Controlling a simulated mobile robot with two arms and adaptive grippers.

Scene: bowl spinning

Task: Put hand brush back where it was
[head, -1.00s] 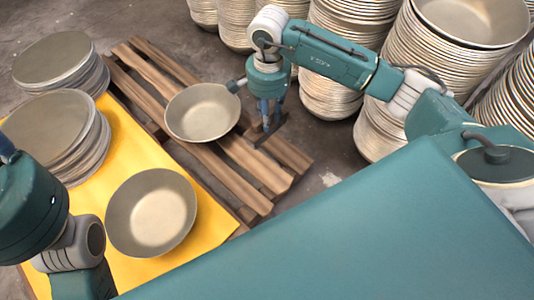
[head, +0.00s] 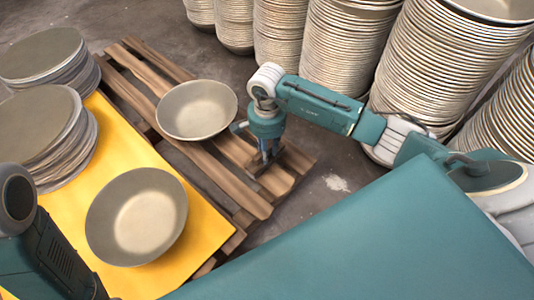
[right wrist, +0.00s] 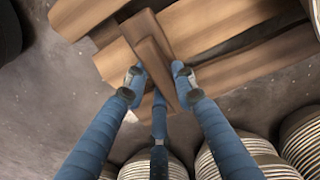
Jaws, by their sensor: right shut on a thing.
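The hand brush, a narrow brown wooden piece, is between the fingertips of my right gripper (right wrist: 157,76) in the right wrist view, where the brush (right wrist: 155,62) lies slanted over the pallet slats. In the head view my right gripper (head: 267,154) points down at the pallet's right part, and the brush is small and hard to tell from the wood there. The gripper is shut on the brush. I cannot tell whether the brush touches the pallet (head: 205,170). Only part of my left arm shows at lower left; its gripper is out of frame.
A grey bowl (head: 197,110) stands on the pallet left of my right gripper. Another bowl (head: 137,217) sits on the yellow sheet (head: 215,232). Stacks of plates (head: 45,55) are at left. Tall bowl stacks (head: 340,45) line the back. Bare floor (head: 335,205) lies right of the pallet.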

